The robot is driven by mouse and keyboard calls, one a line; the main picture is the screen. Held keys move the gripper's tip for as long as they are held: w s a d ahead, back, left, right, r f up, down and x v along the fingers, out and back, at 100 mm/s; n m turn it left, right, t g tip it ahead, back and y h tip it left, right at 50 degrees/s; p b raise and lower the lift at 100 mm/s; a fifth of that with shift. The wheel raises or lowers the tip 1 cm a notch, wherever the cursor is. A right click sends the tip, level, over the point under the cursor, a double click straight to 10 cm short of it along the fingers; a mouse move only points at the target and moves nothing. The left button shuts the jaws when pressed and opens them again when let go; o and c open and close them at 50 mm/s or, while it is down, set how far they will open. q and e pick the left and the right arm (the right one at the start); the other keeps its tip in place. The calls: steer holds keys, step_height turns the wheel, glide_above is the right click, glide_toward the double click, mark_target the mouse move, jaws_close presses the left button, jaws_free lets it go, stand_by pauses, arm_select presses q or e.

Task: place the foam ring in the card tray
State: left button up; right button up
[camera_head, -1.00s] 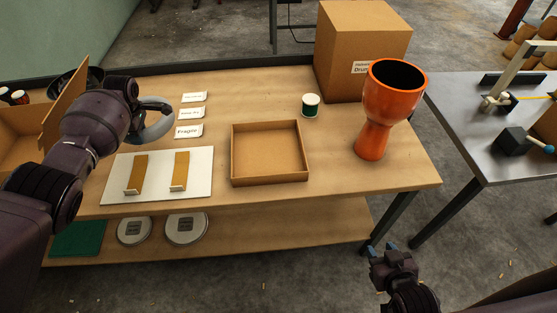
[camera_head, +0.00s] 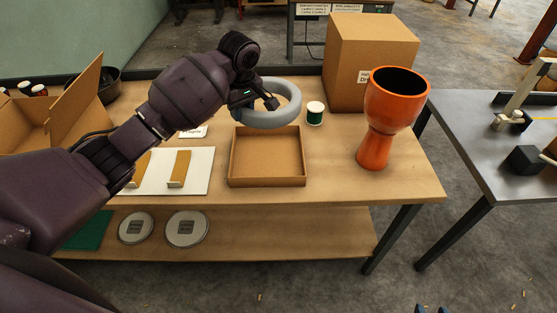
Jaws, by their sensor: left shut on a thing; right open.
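The grey foam ring (camera_head: 287,112) is held in the air by my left gripper (camera_head: 262,98), which is shut on its left side. The ring is above the far edge of the card tray. The card tray (camera_head: 267,182) is a shallow, open brown box on the wooden table, and its visible floor is empty. My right gripper (camera_head: 432,309) shows only as fingertips at the bottom edge, well away from the table; it is open and empty.
An orange goblet drum (camera_head: 378,125) stands right of the tray. A large cardboard box (camera_head: 365,60) and a green-and-white spool (camera_head: 315,115) stand behind. A white board (camera_head: 198,172) with two tan strips lies left. An open carton (camera_head: 70,115) is at the far left.

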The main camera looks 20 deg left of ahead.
arm_select(q)
steer(key=shift+s+a+f, duration=0.15)
steer(key=shift+a+f, duration=0.05)
steer(key=shift+f, duration=0.15)
steer(key=b, duration=0.3)
glide_above(247, 169)
step_height(247, 169, down, 15)
steer(key=shift+s+d+r, duration=0.1)
steer(key=shift+s+r, duration=0.05)
steer(key=shift+r, duration=0.05)
steer(key=shift+f+b, duration=0.4)
steer(key=shift+f, duration=2.1)
arm_select(e)
steer(key=f, duration=0.4)
steer(key=shift+s+a+f, duration=0.2)
steer(key=shift+a+f, duration=0.05)
steer(key=shift+f, duration=0.05)
steer(key=shift+s, duration=0.15)
arm_select(q)
steer(key=o, duration=0.8)
steer(key=shift+o, duration=0.6)
arm_select(e)
steer(key=shift+s+d+f+g, duration=0.1)
steer(key=shift+s+f+g, duration=0.2)
steer(key=shift+s+f, duration=0.05)
